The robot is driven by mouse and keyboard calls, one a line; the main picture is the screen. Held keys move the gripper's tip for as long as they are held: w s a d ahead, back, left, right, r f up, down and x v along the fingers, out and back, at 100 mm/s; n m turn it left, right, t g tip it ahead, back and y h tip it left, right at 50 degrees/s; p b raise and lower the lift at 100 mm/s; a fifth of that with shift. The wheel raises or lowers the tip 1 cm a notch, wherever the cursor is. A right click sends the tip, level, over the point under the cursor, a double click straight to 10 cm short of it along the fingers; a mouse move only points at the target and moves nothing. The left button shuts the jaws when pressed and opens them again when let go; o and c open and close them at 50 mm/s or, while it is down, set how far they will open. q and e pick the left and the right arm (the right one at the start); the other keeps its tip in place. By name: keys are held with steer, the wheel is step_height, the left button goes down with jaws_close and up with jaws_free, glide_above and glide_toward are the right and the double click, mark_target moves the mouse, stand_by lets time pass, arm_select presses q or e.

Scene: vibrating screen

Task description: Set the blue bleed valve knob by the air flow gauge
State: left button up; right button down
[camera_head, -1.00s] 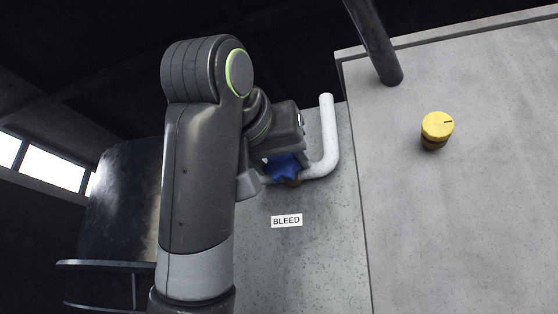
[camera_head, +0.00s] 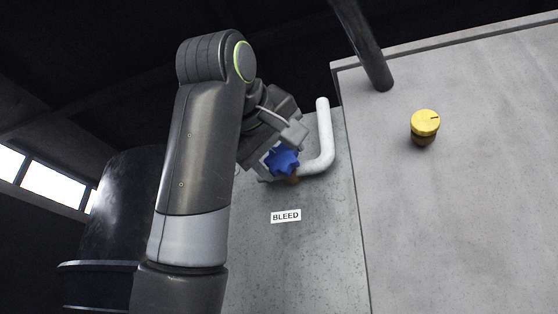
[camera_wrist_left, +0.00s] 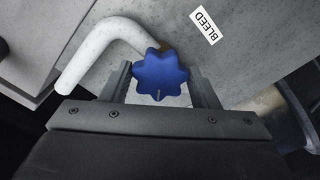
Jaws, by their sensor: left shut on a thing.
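The blue bleed valve knob (camera_head: 281,160) is star-shaped and sits on the white pipe, above the BLEED label (camera_head: 286,216). My left gripper (camera_head: 275,150) is shut on the knob. In the left wrist view the knob (camera_wrist_left: 159,74) lies between the two fingers of my left gripper (camera_wrist_left: 160,85), and a small pale mark shows on its face near the lower edge. The air flow gauge is not in view. My right gripper is not in view.
The white pipe (camera_head: 325,135) bends up just right of the knob. A dark drum (camera_head: 121,205) stands at the left.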

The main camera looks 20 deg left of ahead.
arm_select(q)
steer(key=shift+n, duration=0.4)
steer(key=o, duration=0.9)
steer(key=shift+o, duration=0.2)
steer(key=shift+s, duration=0.15)
steer(key=shift+s+f+b, duration=0.1)
steer(key=shift+s+b, duration=0.3)
steer(key=shift+b, duration=0.05)
steer(key=s+b, duration=0.6)
steer(key=s, duration=1)
steer(key=shift+s+a, duration=0.25)
steer(key=shift+a, duration=0.1)
